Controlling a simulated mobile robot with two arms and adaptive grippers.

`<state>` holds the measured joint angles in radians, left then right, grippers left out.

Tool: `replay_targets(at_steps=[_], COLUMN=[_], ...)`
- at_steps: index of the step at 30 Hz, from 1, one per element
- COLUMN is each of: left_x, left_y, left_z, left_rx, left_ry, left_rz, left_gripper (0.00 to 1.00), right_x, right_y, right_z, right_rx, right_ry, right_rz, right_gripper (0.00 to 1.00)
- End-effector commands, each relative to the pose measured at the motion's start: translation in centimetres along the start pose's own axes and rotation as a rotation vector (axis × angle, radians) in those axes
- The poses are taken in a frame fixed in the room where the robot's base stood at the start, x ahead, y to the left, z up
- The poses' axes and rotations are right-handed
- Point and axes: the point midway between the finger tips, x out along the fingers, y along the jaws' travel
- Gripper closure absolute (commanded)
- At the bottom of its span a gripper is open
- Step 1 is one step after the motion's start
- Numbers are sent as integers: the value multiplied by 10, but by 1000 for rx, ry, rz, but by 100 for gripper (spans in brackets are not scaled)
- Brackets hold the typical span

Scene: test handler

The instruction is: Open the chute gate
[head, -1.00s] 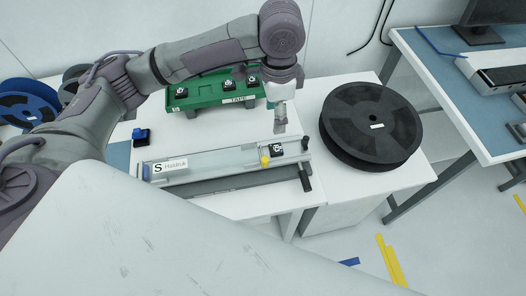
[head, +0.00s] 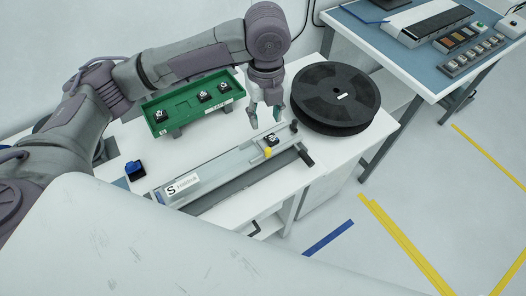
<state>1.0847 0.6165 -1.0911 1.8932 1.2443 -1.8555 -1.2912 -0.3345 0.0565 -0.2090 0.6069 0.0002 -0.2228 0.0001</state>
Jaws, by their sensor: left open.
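The chute is a long grey metal rail (head: 222,163) on the white table in the head view, with a white label at its left end. A small yellow knob (head: 268,153) sits near its right end; I cannot tell for certain whether it belongs to the gate. A black part with a white mark (head: 272,140) lies in the channel just behind the knob. A black handle (head: 306,157) sticks out at the right end. My left gripper (head: 265,116) is open and empty, pointing down above and behind the right end of the chute, apart from it. My right gripper is not in view.
A green tray (head: 182,122) with several black parts stands behind the chute. A large black reel (head: 336,97) lies to the right, close to my gripper. A small blue-black block (head: 135,170) is at the left. A second bench (head: 370,38) stands at the back right.

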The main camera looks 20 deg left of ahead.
Motion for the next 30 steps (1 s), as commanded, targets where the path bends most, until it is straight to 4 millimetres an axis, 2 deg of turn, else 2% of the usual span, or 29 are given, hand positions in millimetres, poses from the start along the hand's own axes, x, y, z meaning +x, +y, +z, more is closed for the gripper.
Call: replay_targets(at_steps=[5, 9, 11, 16, 21, 25, 30], left_x=[11, 35, 48, 84, 114, 129, 137], left_y=[0, 1, 1, 1, 1, 0, 0], left_z=[0, 0, 0, -1, -1, 0, 0], left_rx=[35, 33, 33, 33, 33, 32, 33], left_ry=[1, 3, 3, 2, 1, 0, -1], left_rz=[1, 4, 5, 4, 2, 1, -1], left_gripper=[55, 55, 55, 55, 55, 55, 55], right_x=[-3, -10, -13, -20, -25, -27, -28], right_y=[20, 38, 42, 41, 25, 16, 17], right_z=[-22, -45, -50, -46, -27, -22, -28], right_rx=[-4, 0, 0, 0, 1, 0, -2], right_ry=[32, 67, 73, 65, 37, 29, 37], right_rz=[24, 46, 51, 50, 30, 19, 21], right_gripper=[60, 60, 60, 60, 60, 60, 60])
